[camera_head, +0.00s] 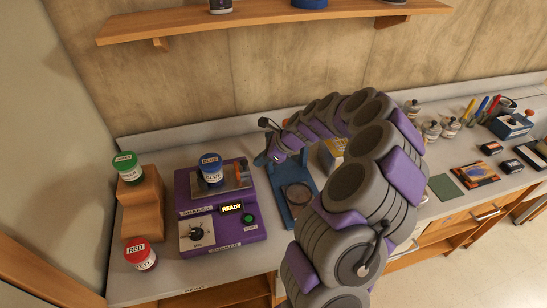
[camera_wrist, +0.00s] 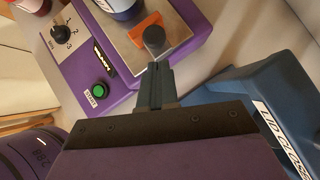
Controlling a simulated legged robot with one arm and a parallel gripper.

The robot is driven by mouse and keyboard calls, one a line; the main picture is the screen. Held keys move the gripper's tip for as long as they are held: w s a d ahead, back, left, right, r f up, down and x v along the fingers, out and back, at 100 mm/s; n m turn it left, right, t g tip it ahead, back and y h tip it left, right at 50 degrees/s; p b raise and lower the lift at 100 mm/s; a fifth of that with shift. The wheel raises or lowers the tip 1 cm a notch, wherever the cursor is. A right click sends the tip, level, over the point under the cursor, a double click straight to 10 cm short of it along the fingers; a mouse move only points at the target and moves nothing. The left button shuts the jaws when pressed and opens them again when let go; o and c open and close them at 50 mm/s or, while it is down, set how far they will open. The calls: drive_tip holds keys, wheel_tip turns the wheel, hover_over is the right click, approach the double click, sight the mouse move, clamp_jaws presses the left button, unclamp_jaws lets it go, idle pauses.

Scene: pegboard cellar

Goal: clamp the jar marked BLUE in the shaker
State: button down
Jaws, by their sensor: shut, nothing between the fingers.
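The jar marked BLUE (camera_head: 210,170) stands upright with its blue lid on the metal plate of the purple shaker (camera_head: 240,222). Only the jar's lower part (camera_wrist: 118,8) shows at the top of the wrist view. An orange clamp piece (camera_wrist: 143,29) with a dark grey knob (camera_wrist: 153,39) sits on the plate beside the jar. I cannot tell whether it presses on the jar. My gripper (camera_head: 261,158) is to the right of the shaker plate. In the wrist view my gripper (camera_wrist: 156,66) is shut and empty, its tips close to the knob; contact is unclear.
The shaker display (camera_head: 232,207) reads READY, above a green start button (camera_head: 249,219). A blue lid closer (camera_wrist: 270,110) stands close on the right.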

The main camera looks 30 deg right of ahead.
drive_tip(key=shift+w+a+f, duration=0.1)
drive_tip(key=shift+w+a, duration=0.55)
drive_tip(key=shift+a, duration=0.05)
drive_tip(key=shift+d, duration=0.15)
